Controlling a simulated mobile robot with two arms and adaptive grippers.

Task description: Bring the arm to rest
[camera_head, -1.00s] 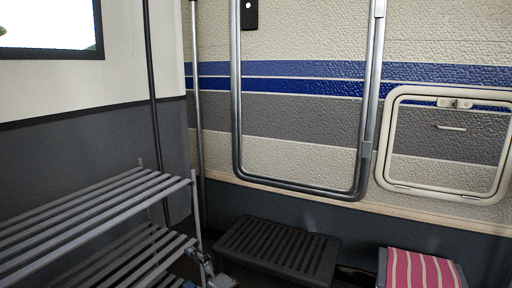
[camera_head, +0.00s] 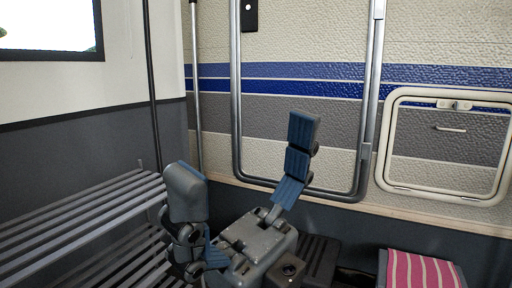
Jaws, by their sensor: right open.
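My right gripper (camera_head: 244,148) stands in the lower middle of the head view, pointing up, with its wrist coming from the bottom edge. Its two blue-grey fingers are spread wide apart and nothing is between them. The left finger is in front of the end of the slatted rack, and the right finger is in front of the camper wall. I cannot tell whether it touches anything. My left gripper is not in view.
A grey slatted rack (camera_head: 88,215) stands at the left. A black ribbed step (camera_head: 322,252), partly hidden by my gripper, and a stool with a pink striped top (camera_head: 421,270) are below the camper wall (camera_head: 440,45). A metal tube frame (camera_head: 236,110) and a white-framed hatch (camera_head: 388,135) are on the wall.

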